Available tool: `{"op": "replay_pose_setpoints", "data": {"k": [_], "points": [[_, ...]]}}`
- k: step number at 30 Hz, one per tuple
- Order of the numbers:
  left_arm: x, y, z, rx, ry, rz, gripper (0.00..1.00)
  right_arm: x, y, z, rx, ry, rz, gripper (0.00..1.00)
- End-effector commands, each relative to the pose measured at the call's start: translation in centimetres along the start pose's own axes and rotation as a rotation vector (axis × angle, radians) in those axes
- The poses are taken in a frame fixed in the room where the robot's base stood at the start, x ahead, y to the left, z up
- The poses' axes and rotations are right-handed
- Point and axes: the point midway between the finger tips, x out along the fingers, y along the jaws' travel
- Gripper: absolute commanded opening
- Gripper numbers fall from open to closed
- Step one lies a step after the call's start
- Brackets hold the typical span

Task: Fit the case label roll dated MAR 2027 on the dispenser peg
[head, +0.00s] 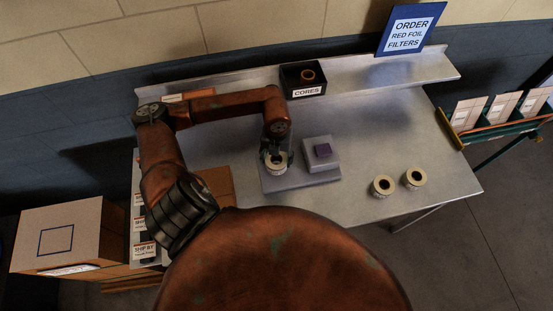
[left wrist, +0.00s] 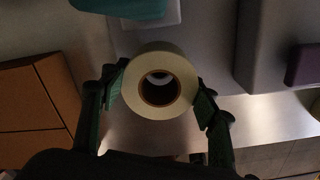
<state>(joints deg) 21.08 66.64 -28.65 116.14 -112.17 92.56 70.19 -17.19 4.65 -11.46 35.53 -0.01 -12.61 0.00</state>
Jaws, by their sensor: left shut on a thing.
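My left gripper (head: 276,154) is shut on a cream label roll (head: 275,168) with a brown core. In the head view the roll appears over the left part of the grey dispenser base (head: 300,181). In the left wrist view the green fingers of the gripper (left wrist: 161,92) pinch the roll (left wrist: 160,113) from both sides. The dispenser peg is not visible, and I cannot tell whether the roll is around it. Two more label rolls, one (head: 376,192) beside the other (head: 420,184), lie on the table at right. No date is legible. My right gripper is not in view.
A grey block with a purple top (head: 323,150) stands on the dispenser base, right of the held roll. A black CORES bin (head: 304,92) and a blue order sign (head: 410,28) are at the back. Cartons (head: 70,230) stand at left.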

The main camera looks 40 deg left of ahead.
Motion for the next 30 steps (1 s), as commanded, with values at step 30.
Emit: {"op": "replay_pose_setpoints", "data": {"k": [30], "points": [[1.6, 0.0, 0.0, 0.000, 0.000, 0.000, 0.27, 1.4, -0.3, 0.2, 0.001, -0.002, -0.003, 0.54]]}}
